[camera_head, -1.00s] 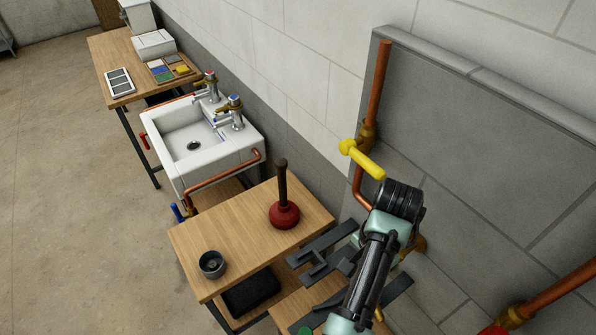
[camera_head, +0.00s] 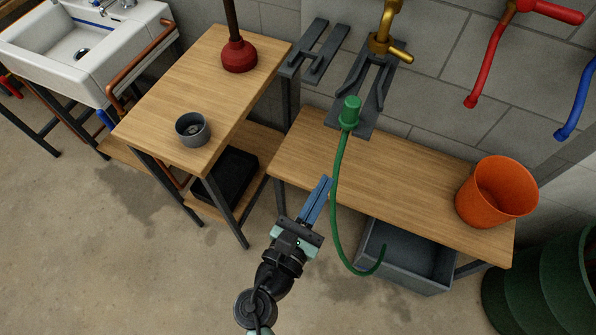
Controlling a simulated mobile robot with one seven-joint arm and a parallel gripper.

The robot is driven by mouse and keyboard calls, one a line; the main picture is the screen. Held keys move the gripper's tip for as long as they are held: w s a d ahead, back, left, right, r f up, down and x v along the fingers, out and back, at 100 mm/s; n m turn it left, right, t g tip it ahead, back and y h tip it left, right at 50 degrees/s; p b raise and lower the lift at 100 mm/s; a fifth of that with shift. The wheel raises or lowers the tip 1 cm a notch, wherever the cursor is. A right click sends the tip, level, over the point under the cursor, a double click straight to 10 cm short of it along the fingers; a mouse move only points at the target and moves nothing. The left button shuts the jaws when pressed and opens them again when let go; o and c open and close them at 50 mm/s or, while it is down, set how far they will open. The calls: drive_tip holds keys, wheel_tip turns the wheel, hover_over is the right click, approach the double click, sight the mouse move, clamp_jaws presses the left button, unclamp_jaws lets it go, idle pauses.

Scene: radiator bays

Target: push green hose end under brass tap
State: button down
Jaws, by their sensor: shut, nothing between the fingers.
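The green hose end (camera_head: 350,113) stands upright on a dark grey forked bracket plate (camera_head: 369,117) at the wall, at the plate's near end. The brass tap (camera_head: 381,42) is above it in the picture, over the far part of the plate; the hose end appears short of it, on the near side. The green hose (camera_head: 335,205) hangs from the end over the bench front and curls near a grey bin. My gripper (camera_head: 326,184) is shut and empty, its blue fingers over the bench's front edge, left of the hose and apart from the hose end.
An orange bucket (camera_head: 497,191) stands on the right of the wooden bench (camera_head: 410,185). A grey bin (camera_head: 405,270) is below. A red plunger (camera_head: 239,55) and dark cup (camera_head: 193,129) stand on the left table. Another bracket (camera_head: 317,50) is left of the tap. Red (camera_head: 487,65) and blue (camera_head: 575,105) pipes hang right.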

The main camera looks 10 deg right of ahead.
drive_tip(key=a+n, duration=0.2)
drive_tip(key=p, duration=0.1)
approach(346, 127)
drive_tip(key=shift+t+y, duration=0.4)
drive_tip(key=x, duration=0.6)
drive_tip(key=shift+s+d, duration=0.15)
drive_tip(key=shift+w+d, duration=0.25)
drive_tip(key=shift+w, duration=0.15)
drive_tip(key=shift+b+x, duration=0.35)
drive_tip(key=shift+x, duration=1.35)
drive_tip(key=shift+s, duration=0.1)
